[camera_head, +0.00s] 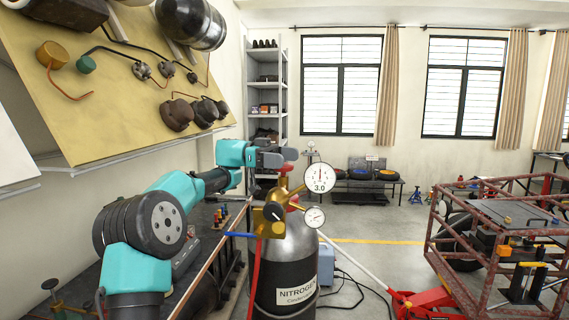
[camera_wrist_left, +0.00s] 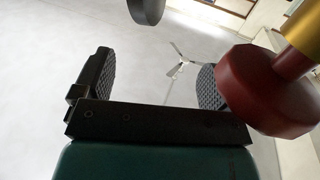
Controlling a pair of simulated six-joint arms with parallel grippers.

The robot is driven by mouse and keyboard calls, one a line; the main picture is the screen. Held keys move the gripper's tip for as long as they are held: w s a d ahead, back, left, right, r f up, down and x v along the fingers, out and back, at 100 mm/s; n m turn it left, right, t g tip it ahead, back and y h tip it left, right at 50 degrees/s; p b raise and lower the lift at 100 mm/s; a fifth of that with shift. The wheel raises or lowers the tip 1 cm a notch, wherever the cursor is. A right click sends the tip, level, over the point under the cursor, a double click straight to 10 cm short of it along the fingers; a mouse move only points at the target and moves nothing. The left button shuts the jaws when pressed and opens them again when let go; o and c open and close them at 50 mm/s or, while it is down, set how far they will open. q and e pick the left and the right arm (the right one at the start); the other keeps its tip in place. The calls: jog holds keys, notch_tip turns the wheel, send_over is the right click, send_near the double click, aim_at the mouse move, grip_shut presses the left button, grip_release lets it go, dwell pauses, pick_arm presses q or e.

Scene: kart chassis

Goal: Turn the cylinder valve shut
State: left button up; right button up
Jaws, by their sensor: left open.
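The nitrogen cylinder (camera_head: 286,262) stands upright in the middle of the head view, with a brass regulator (camera_head: 270,218) and two round gauges at its top. Its red valve knob (camera_head: 285,168) shows just by my left gripper (camera_head: 279,157), which reaches in at the cylinder's top from the left. In the left wrist view the red knob (camera_wrist_left: 268,92), on a brass stem, overlaps the right finger and lies outside the gap. My left gripper (camera_wrist_left: 153,82) is open, with nothing between its fingers. My right gripper is not in view.
The larger gauge (camera_head: 320,177) and smaller gauge (camera_head: 315,217) stick out right of the valve. A tilted yellow board (camera_head: 110,110) with mounted parts hangs above my left arm. A red kart frame (camera_head: 480,225) stands at the right. Open floor lies behind the cylinder.

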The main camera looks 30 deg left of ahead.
pick_arm(q)
jog(key=s+d, duration=0.5)
jog(key=s, duration=0.3)
jog(key=shift+s+r, duration=0.15)
jog(key=shift+r, duration=0.3)
